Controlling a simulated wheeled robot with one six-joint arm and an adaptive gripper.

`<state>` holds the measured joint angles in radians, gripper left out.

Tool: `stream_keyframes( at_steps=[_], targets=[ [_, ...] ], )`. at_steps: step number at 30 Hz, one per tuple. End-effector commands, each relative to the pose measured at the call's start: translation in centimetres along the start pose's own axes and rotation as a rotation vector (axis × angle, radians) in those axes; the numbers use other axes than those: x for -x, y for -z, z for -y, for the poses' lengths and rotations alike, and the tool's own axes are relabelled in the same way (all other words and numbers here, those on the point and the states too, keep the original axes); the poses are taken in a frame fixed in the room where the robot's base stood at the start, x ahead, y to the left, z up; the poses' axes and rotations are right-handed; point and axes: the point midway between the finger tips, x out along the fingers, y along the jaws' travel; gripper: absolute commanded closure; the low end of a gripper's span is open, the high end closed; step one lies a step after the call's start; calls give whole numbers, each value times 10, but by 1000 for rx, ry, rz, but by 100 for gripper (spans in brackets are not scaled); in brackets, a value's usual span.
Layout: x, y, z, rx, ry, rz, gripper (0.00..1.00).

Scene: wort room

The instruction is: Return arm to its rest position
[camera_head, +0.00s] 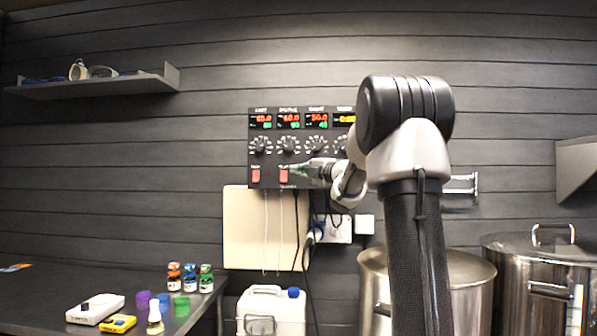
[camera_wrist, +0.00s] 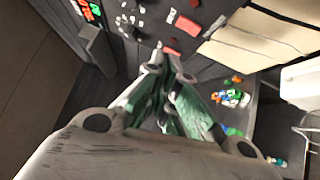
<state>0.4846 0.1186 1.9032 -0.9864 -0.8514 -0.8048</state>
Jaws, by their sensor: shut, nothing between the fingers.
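My arm rises on the right of the head view, bent at a black elbow joint, with its forearm reaching away toward the wall. My gripper (camera_head: 292,171) is shut and empty, its tips in front of the lower part of the black control panel (camera_head: 270,146). In the wrist view my gripper (camera_wrist: 165,62) shows its fingers together, pointing at the panel near a red switch (camera_wrist: 172,51). Whether the tips touch the panel, I cannot tell. The panel has red and yellow digital readouts, knobs and red switches; my arm hides part of its right side.
A dark table (camera_head: 38,290) at the lower left holds small bottles, coloured cups and boxes. A white jerrycan (camera_head: 270,312) stands beside it. Steel pots (camera_head: 470,285) stand at the lower right, close to my arm. A shelf (camera_head: 95,87) hangs upper left. Cables hang below the panel.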

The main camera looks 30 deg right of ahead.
Motion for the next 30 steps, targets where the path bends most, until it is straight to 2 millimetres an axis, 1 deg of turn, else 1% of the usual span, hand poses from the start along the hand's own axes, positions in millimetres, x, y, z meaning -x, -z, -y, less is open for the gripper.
stream_keyframes(
  at_steps=[9, 11, 14, 15, 17, 18, 20, 21, 23, 24, 26, 27, 29, 30],
  targets=[
    [0, 0, 0, -2, 0, 0, 100],
    [0, -1, 1, -24, 5, 5, 100],
    [3, -23, 19, -117, 72, 98, 100],
    [8, -37, 35, -182, 113, 166, 100],
    [21, -59, 67, -298, 183, 285, 100],
    [36, -72, 92, -386, 234, 377, 100],
    [70, -87, 125, -534, 307, 537, 100],
    [97, -87, 145, -639, 352, 645, 100],
    [138, -75, 172, -792, 418, 798, 100],
    [166, -62, 186, -886, 460, 890, 100],
    [205, -35, 205, -1013, 519, 1010, 100],
    [230, -14, 215, -1090, 558, 1082, 100],
    [266, 20, 227, -1194, 618, 1174, 100],
    [289, 44, 234, -1257, 658, 1228, 100]
  ],
)
